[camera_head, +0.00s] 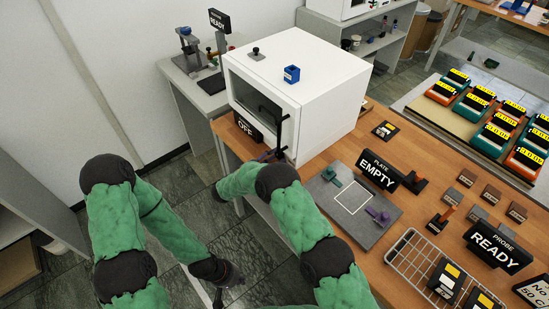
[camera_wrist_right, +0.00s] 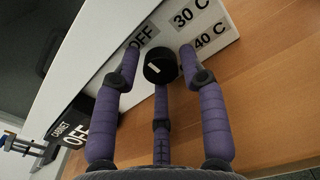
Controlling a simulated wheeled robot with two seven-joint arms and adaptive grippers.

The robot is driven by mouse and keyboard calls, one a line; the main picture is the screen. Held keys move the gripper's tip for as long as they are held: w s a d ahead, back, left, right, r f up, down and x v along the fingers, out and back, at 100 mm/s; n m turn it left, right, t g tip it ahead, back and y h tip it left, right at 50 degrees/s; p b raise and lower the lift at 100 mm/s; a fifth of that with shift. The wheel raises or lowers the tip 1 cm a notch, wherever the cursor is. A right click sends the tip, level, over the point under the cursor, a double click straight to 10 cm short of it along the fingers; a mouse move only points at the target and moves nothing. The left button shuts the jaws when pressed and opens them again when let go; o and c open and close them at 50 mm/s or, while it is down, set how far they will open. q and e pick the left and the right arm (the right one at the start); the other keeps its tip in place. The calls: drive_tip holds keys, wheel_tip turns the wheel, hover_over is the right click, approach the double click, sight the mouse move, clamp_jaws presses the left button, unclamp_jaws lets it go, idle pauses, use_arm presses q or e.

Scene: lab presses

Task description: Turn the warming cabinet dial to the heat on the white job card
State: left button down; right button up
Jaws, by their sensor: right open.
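The white warming cabinet (camera_head: 325,75) stands on the left end of the wooden bench. Its round black dial (camera_wrist_right: 160,67) shows in the right wrist view, with a short white mark slanting up-left, roughly toward the OFF label (camera_wrist_right: 141,38). The 30 C label (camera_wrist_right: 190,12) and 40 C label (camera_wrist_right: 211,38) are right of it. My right gripper (camera_wrist_right: 159,58) is open, its purple fingers spread around the dial; contact is unclear. My left gripper (camera_head: 231,277) hangs low left of the bench, its jaws unclear. A sign (camera_head: 534,292) reading "50 C" is cut off at the right edge.
A black OFF sign (camera_head: 245,126) stands by the cabinet front. A grey plate (camera_head: 350,207), EMPTY sign (camera_head: 378,171), wire basket (camera_head: 412,262) and READY sign (camera_head: 491,247) occupy the bench to the right. Open floor lies left of the bench.

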clamp_jaws()
drive_tip(key=m+b, duration=0.3)
drive_tip(key=b, duration=0.2)
drive_tip(key=shift+f+m, duration=0.15)
drive_tip(key=shift+m, duration=0.25)
drive_tip(key=shift+m+b, duration=1.6)
drive_tip(key=shift+b, duration=0.15)
drive_tip(key=shift+r, duration=0.2)
unclamp_jaws()
drive_tip(key=v, duration=1.2)
